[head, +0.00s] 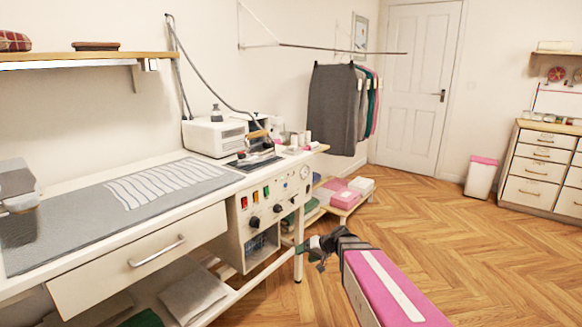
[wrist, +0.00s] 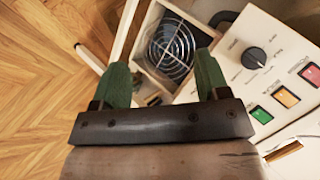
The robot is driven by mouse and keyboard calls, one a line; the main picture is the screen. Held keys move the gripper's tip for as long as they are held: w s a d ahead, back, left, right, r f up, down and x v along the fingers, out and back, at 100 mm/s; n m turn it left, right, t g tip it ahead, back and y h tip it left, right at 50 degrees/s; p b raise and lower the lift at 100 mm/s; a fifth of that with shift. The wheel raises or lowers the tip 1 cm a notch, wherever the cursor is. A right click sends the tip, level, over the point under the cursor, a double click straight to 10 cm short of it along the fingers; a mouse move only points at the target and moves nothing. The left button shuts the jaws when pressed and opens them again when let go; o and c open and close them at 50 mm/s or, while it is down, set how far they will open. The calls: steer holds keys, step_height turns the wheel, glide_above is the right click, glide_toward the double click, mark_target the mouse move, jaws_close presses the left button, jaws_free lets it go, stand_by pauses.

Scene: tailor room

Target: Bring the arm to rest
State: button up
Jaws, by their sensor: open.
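My gripper (head: 311,256) is in front of the right end of the ironing workbench, near its front leg, over the wood floor. It points toward the bench. In the wrist view its two green-padded fingers (wrist: 161,62) stand wide apart with nothing between them. No contact between the fingers and the bench is visible.
The workbench (head: 100,262) with its drawer fills the left side. A low shelf with pink boxes (head: 345,190) is behind the gripper. A clothes rail (head: 340,48) holds garments. A pink-topped bin (head: 481,178) and drawer cabinet (head: 537,165) stand right. Open floor (head: 430,215) lies between.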

steer(key=s+d+f+m+g+h, duration=0.1)
steer(key=s+d+f+g+h, duration=0.2)
steer(key=s+d+h, duration=0.6)
steer(key=s+d, duration=0.4)
steer(key=shift+s+g, duration=0.15)
steer(key=shift+g, duration=0.15)
